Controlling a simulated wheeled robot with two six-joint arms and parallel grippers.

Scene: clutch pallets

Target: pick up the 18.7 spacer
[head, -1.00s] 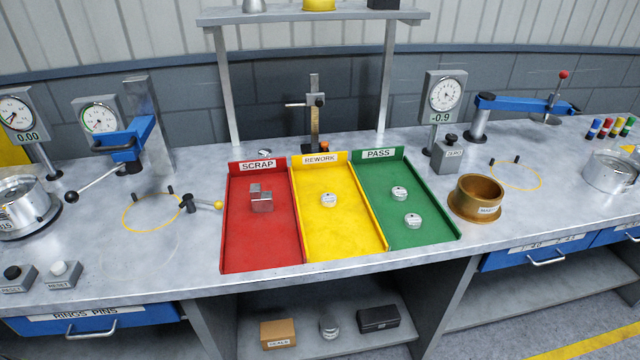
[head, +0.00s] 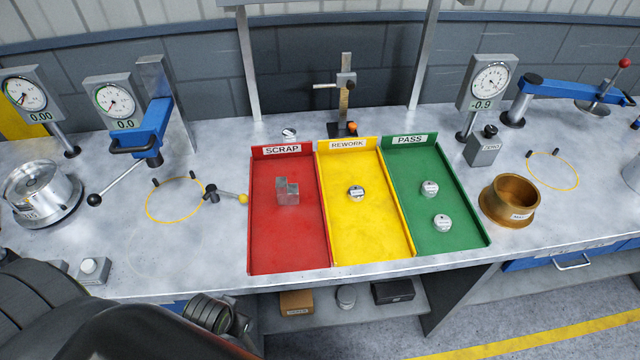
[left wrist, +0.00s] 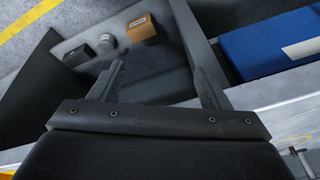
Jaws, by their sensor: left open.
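Small silver labelled discs, spacer-like, stand on the bench, but I cannot read which is 18.7. One (head: 356,193) lies in the yellow REWORK tray (head: 372,240). Two more, an upper one (head: 430,188) and a lower one (head: 442,223), lie in the green PASS tray (head: 458,240). Another small silver piece (head: 289,133) stands behind the red SCRAP tray (head: 285,245). My left gripper (left wrist: 160,80) is open and empty in the left wrist view, with the lower shelf behind its fingers. In the head view my left arm is at the bottom left, low before the bench. My right gripper is not in view.
A grey stepped block (head: 288,192) sits in the SCRAP tray. A brass ring (head: 509,200) stands right of the PASS tray. A lever press (head: 150,130) and gauges stand at the left. The bench front edge lies between my left arm and the trays.

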